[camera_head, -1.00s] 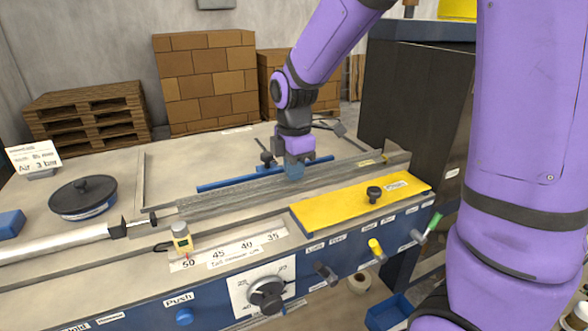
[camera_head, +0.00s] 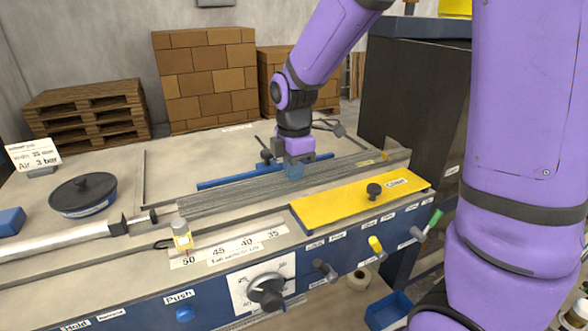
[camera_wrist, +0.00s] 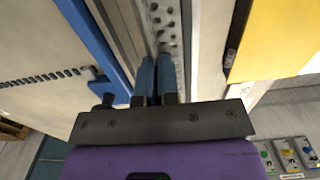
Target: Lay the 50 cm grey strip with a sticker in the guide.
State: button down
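Long grey strips or rails (camera_head: 235,193) run along the bench, from the metal rod at left toward the dark machine at right. I cannot tell the 50 cm strip from the guide rails, and no sticker is clear. My gripper (camera_head: 293,174) points down over the middle of these rails. In the wrist view my gripper's blue fingers (camera_wrist: 156,78) are close together with a narrow gap, beside a perforated grey surface (camera_wrist: 167,30). Whether a thin strip edge sits between them is not clear.
A blue bar (camera_head: 225,182) lies behind the rails. A yellow cover (camera_head: 345,203) with a black knob is in front. A dark machine (camera_head: 425,110) stands at right. A round black-lidded pot (camera_head: 83,194) stands at left.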

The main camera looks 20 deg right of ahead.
jog(key=shift+s+f, duration=0.3)
jog(key=shift+f, duration=0.2)
dwell(0.4)
jog(key=c, duration=1.3)
grip_release()
jog(key=shift+s, duration=0.1)
jog(key=shift+r, duration=0.2)
jog(key=shift+w+r, duration=0.45)
jog(key=shift+r, duration=2.5)
